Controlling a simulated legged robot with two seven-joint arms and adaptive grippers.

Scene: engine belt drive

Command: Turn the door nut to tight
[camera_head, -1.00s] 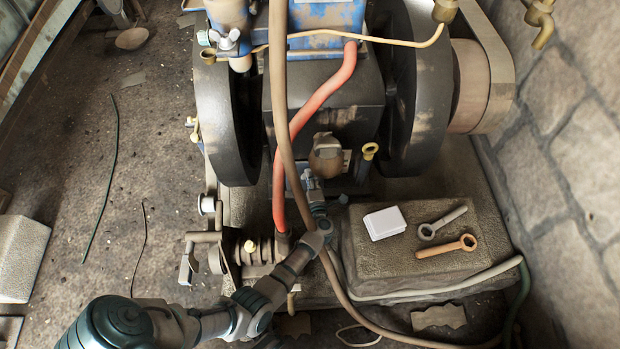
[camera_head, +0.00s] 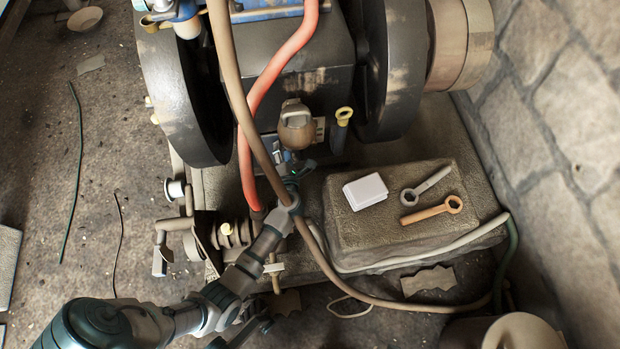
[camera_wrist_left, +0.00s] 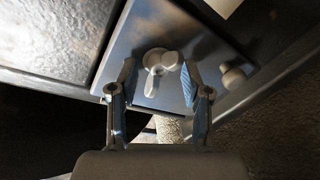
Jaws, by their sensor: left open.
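The door nut (camera_wrist_left: 160,62) is a pale metal wing nut on a grey-blue metal plate (camera_wrist_left: 190,25) in the left wrist view. My left gripper (camera_wrist_left: 158,82) is open, with one finger on each side of the nut's line. The nut shows between and slightly beyond the fingertips; I cannot tell whether they touch it. In the head view my left gripper (camera_head: 288,170) reaches up to the low front of the engine, below a brown rounded cup. The nut is hidden there. My right gripper is not in view.
A second round knob (camera_wrist_left: 233,78) sits right of the nut. A brown hose (camera_head: 240,95) and a red hose (camera_head: 262,90) run close to my left arm. Black flywheels (camera_head: 180,95) flank the engine.

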